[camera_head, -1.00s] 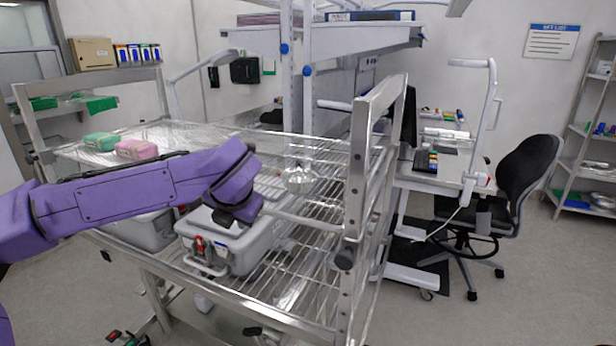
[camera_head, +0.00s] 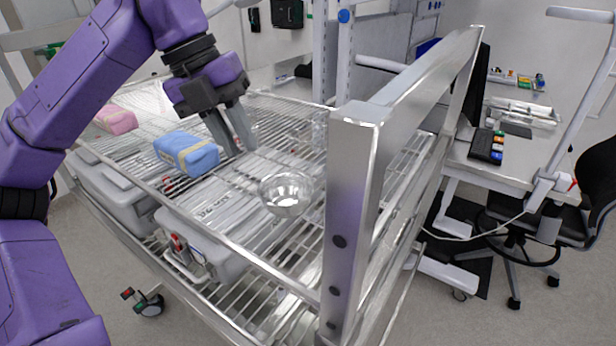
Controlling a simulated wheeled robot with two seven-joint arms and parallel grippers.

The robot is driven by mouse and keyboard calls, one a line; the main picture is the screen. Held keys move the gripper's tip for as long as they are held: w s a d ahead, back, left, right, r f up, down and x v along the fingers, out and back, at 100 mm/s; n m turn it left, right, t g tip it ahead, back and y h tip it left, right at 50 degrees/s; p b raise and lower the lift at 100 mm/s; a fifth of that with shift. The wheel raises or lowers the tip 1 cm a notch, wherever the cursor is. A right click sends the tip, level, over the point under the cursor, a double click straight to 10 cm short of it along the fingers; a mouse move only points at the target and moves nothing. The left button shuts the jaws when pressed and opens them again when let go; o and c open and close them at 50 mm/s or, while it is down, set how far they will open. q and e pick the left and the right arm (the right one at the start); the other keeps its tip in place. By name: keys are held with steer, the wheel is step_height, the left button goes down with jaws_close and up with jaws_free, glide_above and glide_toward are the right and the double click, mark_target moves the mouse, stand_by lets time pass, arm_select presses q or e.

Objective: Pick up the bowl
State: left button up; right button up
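The bowl (camera_head: 286,192) is small, shiny and metallic. It sits upright on the upper wire shelf of the cart, near the right end. My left gripper (camera_head: 241,152) hangs over the shelf to the left of the bowl and a little farther back, with its fingers pointing down. Its two grey fingers show a gap between them, with nothing seen in it. It is apart from the bowl. My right gripper is not in view.
A blue packet (camera_head: 187,153) lies just left of my gripper, and a pink packet (camera_head: 116,119) farther left. The cart's thick metal end frame (camera_head: 350,200) rises right of the bowl. Grey bins (camera_head: 205,245) stand below the shelf. A desk (camera_head: 500,165) is at right.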

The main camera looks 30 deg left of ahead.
mark_target(261, 188)
arm_select(q)
steer(key=f, duration=0.1)
steer(key=d+f, duration=0.1)
steer(key=s+f, duration=0.1)
steer(key=f, duration=0.1)
steer(key=shift+d, duration=0.3)
steer(key=p+x, duration=0.1)
steer(key=x, duration=0.1)
steer(key=w+p+x, duration=0.1)
steer(key=x, duration=0.2)
steer(key=shift+w+f, duration=0.1)
steer(key=shift+f, duration=0.15)
steer(key=shift+s+f, duration=0.1)
steer(key=shift+s, duration=0.15)
steer(key=shift+w, duration=0.1)
jaws_close()
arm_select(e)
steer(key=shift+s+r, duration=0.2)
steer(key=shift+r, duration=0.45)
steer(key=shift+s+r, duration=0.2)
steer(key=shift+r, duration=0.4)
